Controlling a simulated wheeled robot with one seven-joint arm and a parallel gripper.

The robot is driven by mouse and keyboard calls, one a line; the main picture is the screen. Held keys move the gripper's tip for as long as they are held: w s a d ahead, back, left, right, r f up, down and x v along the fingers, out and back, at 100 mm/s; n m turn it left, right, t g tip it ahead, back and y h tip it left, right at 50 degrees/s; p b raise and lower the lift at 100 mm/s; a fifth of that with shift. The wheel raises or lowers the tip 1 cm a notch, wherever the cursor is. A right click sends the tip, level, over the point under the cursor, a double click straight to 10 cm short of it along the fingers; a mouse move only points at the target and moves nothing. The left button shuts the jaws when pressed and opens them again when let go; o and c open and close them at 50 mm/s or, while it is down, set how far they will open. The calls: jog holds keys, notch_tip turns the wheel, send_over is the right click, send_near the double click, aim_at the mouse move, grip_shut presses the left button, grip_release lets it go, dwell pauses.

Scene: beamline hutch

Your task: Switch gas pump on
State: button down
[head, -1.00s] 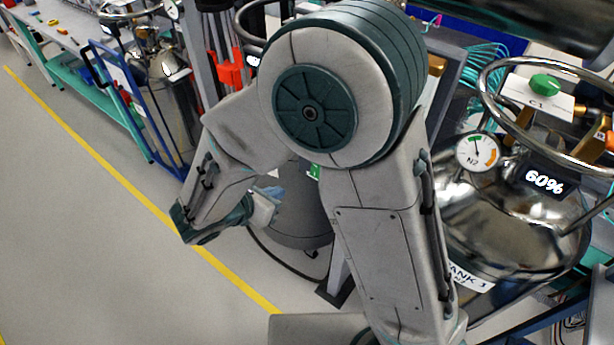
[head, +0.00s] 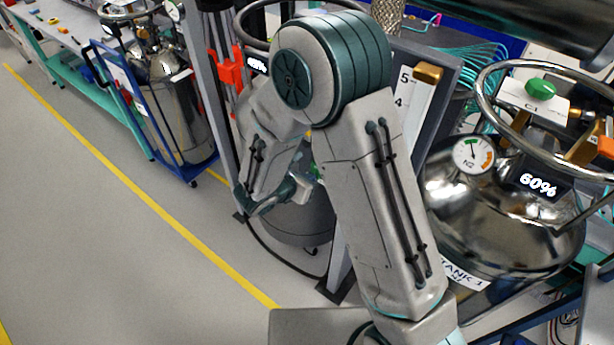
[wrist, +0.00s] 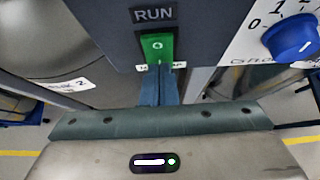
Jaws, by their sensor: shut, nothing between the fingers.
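A green rocker switch (wrist: 157,46) is under the word RUN on a dark grey panel (wrist: 200,25) in the wrist view. A small white ring mark shows on its face. The white label (wrist: 178,66) below it is partly hidden by my fingers, so I cannot read it fully. My gripper (wrist: 160,70) is shut and empty, its blue-grey fingertips at the switch's lower edge. I cannot tell whether they touch it. In the head view my gripper (head: 303,188) is left of my forearm, and the switch is not clearly visible there.
A blue knob (wrist: 291,39) on a white numbered plate is right of the switch. In the head view, a shiny tank (head: 500,215) with a gauge and 60% display stands at right. A blue cart with a cylinder (head: 172,95) is at left. The left floor is clear.

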jog(key=shift+w+d+f+b, duration=0.1)
jog(key=shift+w+b, duration=0.05)
jog(key=shift+b, duration=0.6)
jog(key=shift+r+t+p, duration=0.3)
jog(key=shift+r+p, duration=0.2)
jog(key=shift+r, duration=0.4)
